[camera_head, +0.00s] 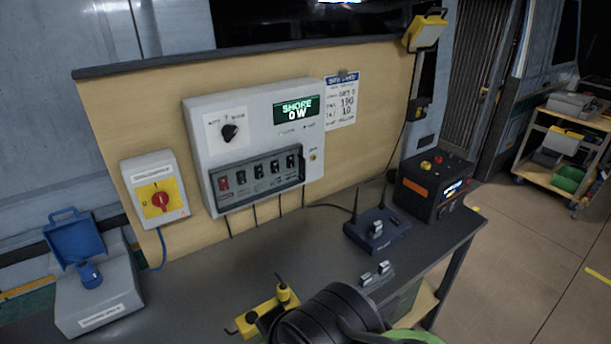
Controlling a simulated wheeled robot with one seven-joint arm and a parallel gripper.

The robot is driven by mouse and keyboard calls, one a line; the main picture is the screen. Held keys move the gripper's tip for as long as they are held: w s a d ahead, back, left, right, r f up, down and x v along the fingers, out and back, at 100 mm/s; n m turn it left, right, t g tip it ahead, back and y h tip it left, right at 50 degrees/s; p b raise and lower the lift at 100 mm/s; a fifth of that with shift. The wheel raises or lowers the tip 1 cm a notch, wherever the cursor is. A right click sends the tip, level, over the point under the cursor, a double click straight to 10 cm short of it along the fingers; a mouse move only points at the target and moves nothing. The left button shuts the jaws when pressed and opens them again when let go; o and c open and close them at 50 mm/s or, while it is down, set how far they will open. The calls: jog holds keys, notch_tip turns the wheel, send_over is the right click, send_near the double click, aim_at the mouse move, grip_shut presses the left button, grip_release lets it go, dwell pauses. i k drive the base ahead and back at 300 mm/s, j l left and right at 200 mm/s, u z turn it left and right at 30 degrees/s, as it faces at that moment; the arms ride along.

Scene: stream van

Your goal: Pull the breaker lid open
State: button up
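The breaker lid (262,195) is a dark, see-through cover on the lower part of the grey power panel (196,112), which is mounted on the wooden board. It appears closed over a row of several breaker switches. The leftmost switch is red and the others are dark. A dark, rounded part of my arm shows at the bottom centre, over the bench and well below the panel. My gripper's fingers cannot be seen.
A dark bench (240,265) runs below the panel. On it are a blue router (376,230) with upright antennas, a black-and-orange power box (432,187) and a yellow power strip (265,312). A red rotary switch (160,202) and blue-capped socket box (95,295) are left.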

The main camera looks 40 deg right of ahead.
aim_at(302, 177)
jog(key=z, duration=0.8)
jog(key=l+u, duration=0.2)
jog(key=u, duration=0.2)
jog(key=l+u, duration=0.45)
jog(key=u, duration=0.3)
